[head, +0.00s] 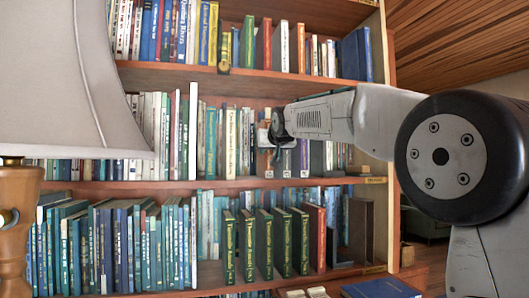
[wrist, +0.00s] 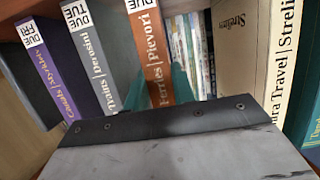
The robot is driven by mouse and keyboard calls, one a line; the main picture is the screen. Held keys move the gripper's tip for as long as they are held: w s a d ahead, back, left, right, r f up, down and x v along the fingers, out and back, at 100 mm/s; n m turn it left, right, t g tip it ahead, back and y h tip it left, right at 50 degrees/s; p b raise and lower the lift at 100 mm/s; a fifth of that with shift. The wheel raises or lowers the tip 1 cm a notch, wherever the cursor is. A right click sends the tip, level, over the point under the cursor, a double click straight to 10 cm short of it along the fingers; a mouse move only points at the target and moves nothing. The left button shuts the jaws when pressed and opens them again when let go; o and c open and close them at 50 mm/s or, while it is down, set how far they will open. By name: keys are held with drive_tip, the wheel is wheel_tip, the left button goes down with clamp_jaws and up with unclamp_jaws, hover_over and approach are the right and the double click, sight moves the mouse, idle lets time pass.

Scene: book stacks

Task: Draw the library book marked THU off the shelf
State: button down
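Three labelled books stand in a row in the wrist view: a purple one marked DUE FRI (wrist: 62,75), a grey one marked DUE TUE (wrist: 92,62), and a brown one (wrist: 152,60) titled Ferries | Pievori. My gripper (wrist: 155,92) has teal fingertips on either side of the brown spine, the left one mostly hidden by the gripper body. It looks open around this book; firm contact does not show. In the head view, my gripper (head: 277,138) is at the middle shelf, partly covering these books.
Shelf boards (head: 225,80) lie above and below the row, full of books. A lamp (head: 60,80) blocks the left of the head view. A dark bookend (head: 361,228) stands on the lower shelf.

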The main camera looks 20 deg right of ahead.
drive_tip(key=shift+r, duration=0.2)
drive_tip(key=s, duration=1.7)
drive_tip(key=shift+r, duration=0.35)
